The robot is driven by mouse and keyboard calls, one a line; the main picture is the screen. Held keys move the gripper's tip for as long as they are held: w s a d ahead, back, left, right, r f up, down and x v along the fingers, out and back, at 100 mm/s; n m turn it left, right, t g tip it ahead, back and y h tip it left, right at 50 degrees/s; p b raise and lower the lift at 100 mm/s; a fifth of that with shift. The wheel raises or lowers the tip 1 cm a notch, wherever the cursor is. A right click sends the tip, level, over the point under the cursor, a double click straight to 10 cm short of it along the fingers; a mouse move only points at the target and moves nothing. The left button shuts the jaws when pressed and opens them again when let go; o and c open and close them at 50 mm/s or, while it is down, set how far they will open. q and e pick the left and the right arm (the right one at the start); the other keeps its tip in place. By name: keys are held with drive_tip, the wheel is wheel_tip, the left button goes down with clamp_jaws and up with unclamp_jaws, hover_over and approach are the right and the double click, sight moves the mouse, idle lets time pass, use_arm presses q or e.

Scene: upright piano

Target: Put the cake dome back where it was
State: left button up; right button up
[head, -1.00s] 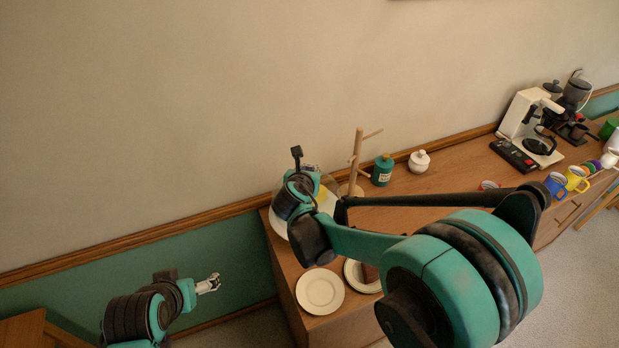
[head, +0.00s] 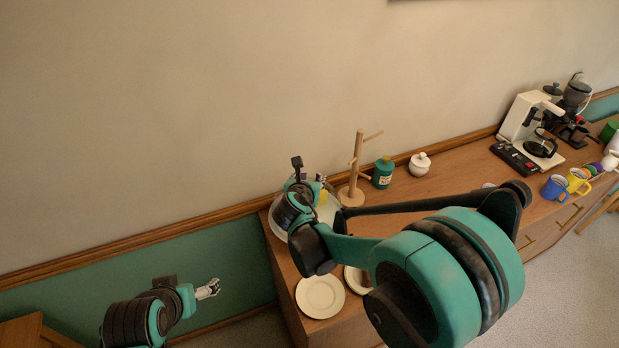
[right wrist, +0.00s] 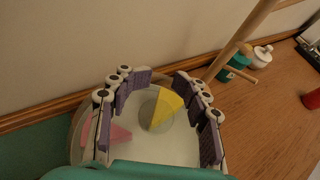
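The clear cake dome (right wrist: 148,138) stands at the left end of the sideboard, with a yellow cake slice (right wrist: 165,107) and a pink slice (right wrist: 105,130) showing through it. A pale round outline near the yellow slice looks like its top knob. My right gripper (right wrist: 160,88) is above the dome, its purple-padded fingers spread apart on both sides of that outline. I cannot tell whether they touch the glass. In the head view my right gripper (head: 320,183) and wrist hide much of the dome. My left gripper (head: 208,289) is away at lower left, with nothing visible in it.
A wooden mug tree (head: 357,170) stands close right of the dome. A green canister (head: 383,173) and white sugar pot (head: 420,163) are beyond it. Plates (head: 320,296) lie in front. A coffee maker (head: 530,120) and mugs (head: 556,187) are far right.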

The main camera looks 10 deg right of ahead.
drive_tip(key=shift+r, duration=0.25)
drive_tip(key=p+v, duration=0.2)
drive_tip(key=v, duration=0.9)
drive_tip(key=shift+s+a+p, duration=0.1)
drive_tip(key=shift+s+p, duration=0.2)
drive_tip(key=shift+p, duration=0.1)
drive_tip(key=shift+s, duration=0.25)
drive_tip(key=s+d+f+m+g+y, duration=0.1)
drive_tip(key=s+d+m+g+y, duration=0.1)
drive_tip(key=s+m, duration=0.6)
drive_tip(key=s+d+f+m+g+y, duration=0.1)
drive_tip(key=s+d+m, duration=0.4)
drive_tip(key=m, duration=1.8)
drive_tip(key=s+g+y, duration=0.1)
drive_tip(key=s, duration=0.3)
drive_tip(key=shift+s+d+y, duration=0.25)
drive_tip(key=shift+s+y, duration=0.05)
drive_tip(key=shift+f, duration=0.2)
